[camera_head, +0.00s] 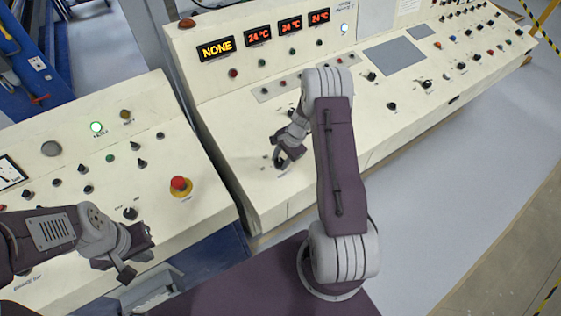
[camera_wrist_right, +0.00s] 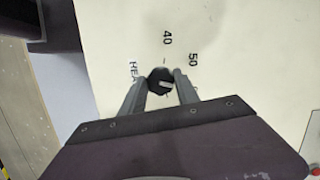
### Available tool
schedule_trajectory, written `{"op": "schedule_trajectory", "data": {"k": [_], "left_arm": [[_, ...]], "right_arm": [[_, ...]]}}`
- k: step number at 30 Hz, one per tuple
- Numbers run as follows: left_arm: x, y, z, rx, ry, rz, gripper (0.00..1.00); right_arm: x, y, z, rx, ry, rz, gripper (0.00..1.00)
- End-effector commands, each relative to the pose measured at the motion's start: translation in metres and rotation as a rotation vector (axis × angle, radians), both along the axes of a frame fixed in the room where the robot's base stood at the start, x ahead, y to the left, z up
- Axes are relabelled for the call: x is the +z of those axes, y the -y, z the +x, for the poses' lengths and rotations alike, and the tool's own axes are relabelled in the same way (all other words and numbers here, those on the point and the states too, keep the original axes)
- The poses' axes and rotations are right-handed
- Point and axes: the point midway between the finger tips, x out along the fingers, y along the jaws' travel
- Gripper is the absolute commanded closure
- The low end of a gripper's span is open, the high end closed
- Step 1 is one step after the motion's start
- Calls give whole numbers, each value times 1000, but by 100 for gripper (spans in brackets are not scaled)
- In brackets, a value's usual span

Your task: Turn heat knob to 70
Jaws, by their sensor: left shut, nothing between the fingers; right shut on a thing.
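The heat knob (camera_wrist_right: 158,78) is a small round black knob on the cream panel, with a light mark on its face. The printed numbers 40 and 50 and part of the word HEAT show around it in the right wrist view. My right gripper (camera_wrist_right: 160,88) is shut on the knob, one finger on each side. In the head view the right gripper (camera_head: 279,161) reaches down to the lower left of the larger console; the knob is mostly hidden there. I cannot tell the exact setting. My left gripper (camera_head: 137,262) is shut and empty above the left console's front edge.
The left console (camera_head: 75,185) has a red emergency button (camera_head: 180,185) and several black knobs. The grey floor (camera_head: 430,190) at right is clear.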

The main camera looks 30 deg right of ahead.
Motion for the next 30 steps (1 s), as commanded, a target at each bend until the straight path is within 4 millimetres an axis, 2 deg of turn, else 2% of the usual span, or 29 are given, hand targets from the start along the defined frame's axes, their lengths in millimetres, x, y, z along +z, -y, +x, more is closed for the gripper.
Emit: {"op": "schedule_trajectory", "data": {"k": [18, 30], "left_arm": [[-36, 0, 0, 0, 0, 0, 100], [-54, 0, 0, 0, 0, 0, 100]], "right_arm": [[-3, 1, 0, -565, -5, 129, 100], [-2, 1, -1, -854, -11, 197, 100]]}}
